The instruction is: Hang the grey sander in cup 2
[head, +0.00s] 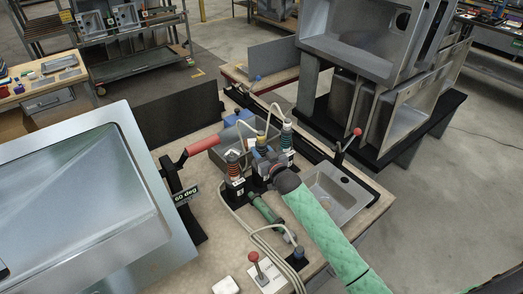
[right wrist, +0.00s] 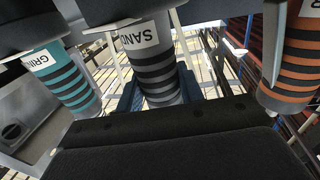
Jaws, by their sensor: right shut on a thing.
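The grey sander (right wrist: 155,65), with black bands and a white label starting "SAND", stands nearly upright at the centre of the right wrist view. My right gripper (right wrist: 165,125) is shut on it; the fingertips are hard to make out. In the head view my right gripper (head: 272,168) is in among the banded tools at the stand, at the end of my green-sleeved arm. The cups there are small and largely covered, and I cannot tell which is cup 2 or whether the sander sits inside one. My left gripper is not in view.
A teal-banded tool (right wrist: 65,78) and an orange-banded tool (right wrist: 290,58) flank the sander closely. Pale hoses (head: 272,118) loop over the stand. A large sink (head: 80,215) is at left, a small basin (head: 338,192) at right. A green tool (head: 264,208) lies in front.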

